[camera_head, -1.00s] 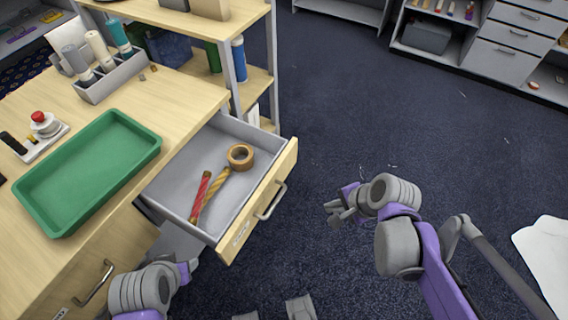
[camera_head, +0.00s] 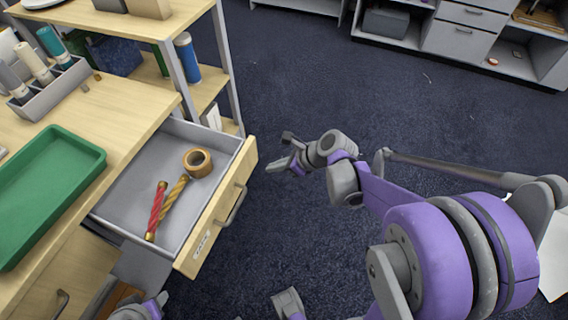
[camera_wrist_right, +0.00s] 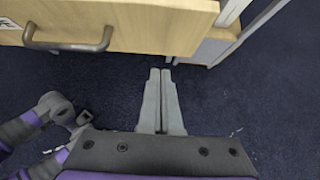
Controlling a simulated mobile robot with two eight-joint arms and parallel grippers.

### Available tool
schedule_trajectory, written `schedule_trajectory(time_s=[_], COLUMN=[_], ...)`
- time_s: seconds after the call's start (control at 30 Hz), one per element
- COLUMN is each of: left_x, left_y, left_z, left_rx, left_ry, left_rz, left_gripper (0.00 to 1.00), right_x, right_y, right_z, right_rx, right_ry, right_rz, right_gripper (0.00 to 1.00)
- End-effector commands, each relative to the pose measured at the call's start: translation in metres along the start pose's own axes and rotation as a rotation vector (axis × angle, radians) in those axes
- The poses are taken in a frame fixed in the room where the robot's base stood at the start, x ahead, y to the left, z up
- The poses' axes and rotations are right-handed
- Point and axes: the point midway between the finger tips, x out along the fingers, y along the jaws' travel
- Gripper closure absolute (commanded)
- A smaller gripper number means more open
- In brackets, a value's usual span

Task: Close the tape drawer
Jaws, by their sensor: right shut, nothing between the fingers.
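The tape drawer (camera_head: 222,207) is pulled out of the wooden desk, with its grey inside showing. It holds a brown tape roll (camera_head: 198,162), a red twisted stick (camera_head: 157,207) and a yellow twisted one (camera_head: 174,194). Its front has a grey bar handle (camera_head: 235,206), also seen in the right wrist view (camera_wrist_right: 70,46). My right gripper (camera_head: 272,166) is shut and empty, just outside the drawer front near its far end. In the right wrist view its fingertips (camera_wrist_right: 160,74) point toward the front's lower edge, right of the handle. My left gripper (camera_head: 157,301) shows only partly at the bottom edge.
A green tray (camera_head: 45,190) and a grey holder with bottles (camera_head: 50,92) stand on the desk top. A shelf unit (camera_head: 218,70) stands beyond the drawer. Dark carpet (camera_head: 310,80) is open to the right. Grey cabinets (camera_head: 455,40) stand far back.

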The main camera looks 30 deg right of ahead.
Motion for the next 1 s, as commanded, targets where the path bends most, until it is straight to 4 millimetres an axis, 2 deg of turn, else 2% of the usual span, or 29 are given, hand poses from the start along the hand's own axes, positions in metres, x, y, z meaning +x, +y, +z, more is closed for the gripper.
schedule_trajectory(time_s=[0.03, 0.1, 0.3, 1.0], left_x=[0.004, 0.006, 0.004, 0.005], left_y=[0.000, 0.000, 0.000, 0.000], left_z=[0.002, 0.003, 0.002, 0.003], left_rx=[0.000, 0.000, 0.000, 0.000], left_ry=[-0.001, -0.002, -0.002, -0.002], left_rz=[0.000, 0.000, 0.000, 0.000], left_gripper=[0.50, 0.50, 0.50, 0.50], right_x=[0.013, 0.027, 0.046, 0.058], right_y=[0.000, 0.001, 0.000, 0.000], right_z=[-0.001, -0.001, 0.020, 0.033], right_rx=[-0.003, -0.003, -0.004, -0.003], right_ry=[0.001, 0.001, 0.001, 0.000], right_rz=[0.002, 0.003, 0.001, 0.000], right_gripper=[1.00, 1.00, 1.00, 1.00])
